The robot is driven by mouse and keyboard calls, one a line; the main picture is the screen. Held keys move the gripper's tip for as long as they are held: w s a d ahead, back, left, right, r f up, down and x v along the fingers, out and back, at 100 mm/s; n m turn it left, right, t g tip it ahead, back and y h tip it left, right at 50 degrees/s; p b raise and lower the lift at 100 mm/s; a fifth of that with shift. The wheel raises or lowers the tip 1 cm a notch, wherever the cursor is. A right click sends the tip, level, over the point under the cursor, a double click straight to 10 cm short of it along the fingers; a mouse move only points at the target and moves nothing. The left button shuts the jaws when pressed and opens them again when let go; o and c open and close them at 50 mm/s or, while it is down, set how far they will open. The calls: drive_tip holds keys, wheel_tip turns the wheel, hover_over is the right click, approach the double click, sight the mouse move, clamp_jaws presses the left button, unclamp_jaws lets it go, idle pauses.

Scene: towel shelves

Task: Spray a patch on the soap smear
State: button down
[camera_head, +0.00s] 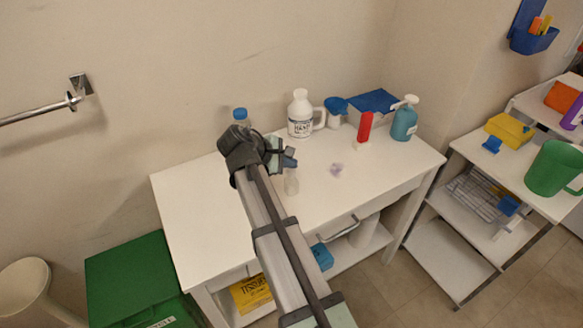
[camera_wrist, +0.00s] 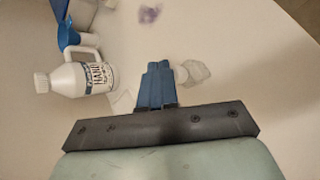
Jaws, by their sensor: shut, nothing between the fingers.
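A small purple-grey smear (camera_head: 337,170) lies on the white table top, right of my gripper. It also shows at the top of the wrist view (camera_wrist: 149,14). My gripper (camera_head: 289,161) is above the table, its blue fingers shut together and empty. In the wrist view the fingertips (camera_wrist: 158,68) are beside a small translucent bottle (camera_wrist: 196,73); I cannot tell whether they touch. In the head view this bottle (camera_head: 291,184) stands just below the fingers, partly hidden. A teal pump bottle (camera_head: 403,124) stands at the back right of the table.
A white hand-soap jug (camera_head: 300,116), a red object (camera_head: 365,126), a blue scoop (camera_head: 336,105) and a blue-topped box (camera_head: 374,101) stand along the back. A blue-capped bottle (camera_head: 240,115) is behind my wrist. The table's left side and front right are clear.

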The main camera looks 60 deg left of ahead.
sight(289, 171)
drive_tip(key=shift+f, duration=0.2)
drive_tip(key=shift+r, duration=0.4)
idle(0.3)
drive_tip(key=shift+r, duration=0.1)
drive_tip(key=shift+r, duration=2.95)
idle(0.5)
drive_tip(key=shift+f, duration=3)
drive_tip(key=shift+f, duration=0.2)
idle(0.3)
